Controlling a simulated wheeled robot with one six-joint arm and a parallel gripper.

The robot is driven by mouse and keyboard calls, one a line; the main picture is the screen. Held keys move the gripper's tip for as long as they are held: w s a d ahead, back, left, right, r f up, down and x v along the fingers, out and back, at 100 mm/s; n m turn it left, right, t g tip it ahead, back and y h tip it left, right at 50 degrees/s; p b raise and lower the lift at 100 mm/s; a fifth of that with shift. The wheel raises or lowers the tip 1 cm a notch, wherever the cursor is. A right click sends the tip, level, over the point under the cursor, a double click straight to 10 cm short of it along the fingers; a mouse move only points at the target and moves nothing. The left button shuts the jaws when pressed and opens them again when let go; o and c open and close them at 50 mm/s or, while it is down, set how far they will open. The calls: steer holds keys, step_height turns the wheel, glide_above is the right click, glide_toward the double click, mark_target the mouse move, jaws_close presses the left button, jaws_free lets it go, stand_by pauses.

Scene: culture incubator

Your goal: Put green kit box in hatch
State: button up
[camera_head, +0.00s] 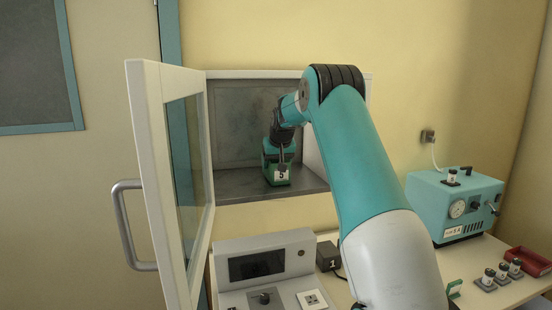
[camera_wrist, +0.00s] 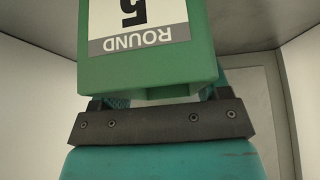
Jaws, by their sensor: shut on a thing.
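The green kit box (camera_head: 280,175), with a white label reading 5, is inside the open hatch (camera_head: 235,186). In the wrist view the green box (camera_wrist: 150,72) fills the upper middle, its label reading ROUND 5 upside down. My gripper (camera_head: 281,160) reaches into the hatch and is shut on the box; the fingers (camera_wrist: 158,100) are mostly hidden behind it in the wrist view. The box is low over the grey hatch floor; I cannot tell whether it touches. The hatch door (camera_head: 152,170) with a glass pane and handle is swung open to the left.
Below the hatch is a control panel (camera_head: 265,268) with a dark screen. A dark block labelled 1 (camera_head: 328,256) stands beside it. At right are a teal device (camera_head: 455,205), several small vials (camera_head: 488,279) and a red tray (camera_head: 530,262). The hatch's left floor is clear.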

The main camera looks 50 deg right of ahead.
steer(key=shift+f, duration=0.15)
steer(key=o, duration=1)
steer(key=shift+c, duration=0.2)
steer(key=b+v, duration=0.3)
steer(key=v, duration=0.4)
steer(key=shift+r, duration=0.35)
steer(key=shift+s, duration=0.15)
